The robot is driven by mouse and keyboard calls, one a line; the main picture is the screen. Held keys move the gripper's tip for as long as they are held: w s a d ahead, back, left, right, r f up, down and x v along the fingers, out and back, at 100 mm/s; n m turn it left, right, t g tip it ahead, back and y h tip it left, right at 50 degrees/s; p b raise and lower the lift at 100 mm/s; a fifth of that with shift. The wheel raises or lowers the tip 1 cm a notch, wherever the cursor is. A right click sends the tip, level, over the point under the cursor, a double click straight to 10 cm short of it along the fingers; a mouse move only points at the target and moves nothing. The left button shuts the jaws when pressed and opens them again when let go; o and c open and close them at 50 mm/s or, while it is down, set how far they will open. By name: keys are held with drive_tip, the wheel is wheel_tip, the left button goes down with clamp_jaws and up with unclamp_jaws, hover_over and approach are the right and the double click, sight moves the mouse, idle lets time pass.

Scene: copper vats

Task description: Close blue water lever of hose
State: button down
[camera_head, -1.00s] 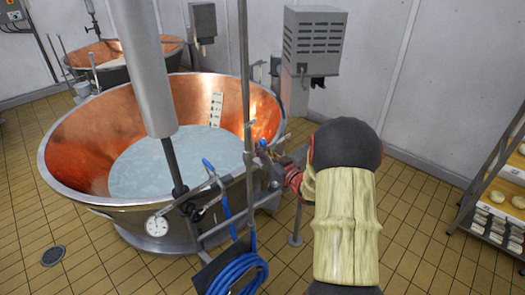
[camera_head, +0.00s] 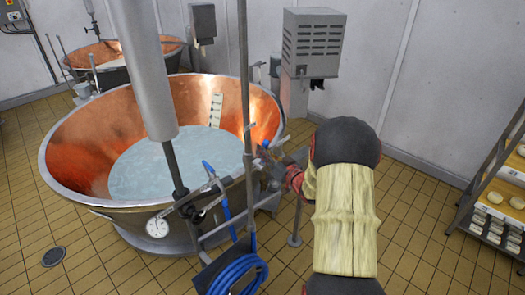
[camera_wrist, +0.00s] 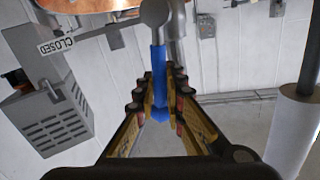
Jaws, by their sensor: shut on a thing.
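The blue lever (camera_wrist: 158,75) stands between the two fingers of my gripper (camera_wrist: 160,95) in the wrist view, attached to a grey metal fitting at the top. My gripper is shut on it. In the head view my gripper (camera_head: 271,166) is beside the upright pipe at the right rim of the front vat, and the held lever is mostly hidden there. The blue hose (camera_head: 238,271) hangs coiled below the vat's front.
The large copper vat (camera_head: 75,135) holds pale liquid. Another blue handle (camera_head: 209,169) is on the pipework at its front. A grey vented box (camera_head: 313,44) is behind, and a shelf rack (camera_head: 480,195) with round cheeses is at the right. Tiled floor is clear between.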

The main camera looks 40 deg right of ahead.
drive_tip(key=d+f+m+g+y+p, duration=0.1)
drive_tip(key=d+f+m+y+p, duration=0.2)
drive_tip(key=m+p, duration=0.9)
drive_tip(key=shift+w+d+f+m+g+p, duration=0.3)
drive_tip(key=shift+d+f+m, duration=0.6)
drive_tip(key=shift+d+f, duration=1.15)
drive_tip(key=shift+s+a+f, duration=0.1)
drive_tip(key=shift+a+f, duration=0.3)
drive_tip(key=shift+f, duration=0.05)
drive_tip(key=c, duration=1.9)
unclamp_jaws()
drive_tip(key=shift+r, duration=0.1)
drive_tip(key=shift+d, duration=0.1)
drive_tip(key=s, duration=0.4)
drive_tip(key=s+r, duration=0.1)
drive_tip(key=s, duration=0.2)
drive_tip(key=s+r, duration=0.1)
drive_tip(key=s, duration=0.3)
drive_tip(key=shift+s+d+r, duration=0.15)
drive_tip(key=shift+s+d, duration=0.2)
drive_tip(key=shift+d, duration=0.05)
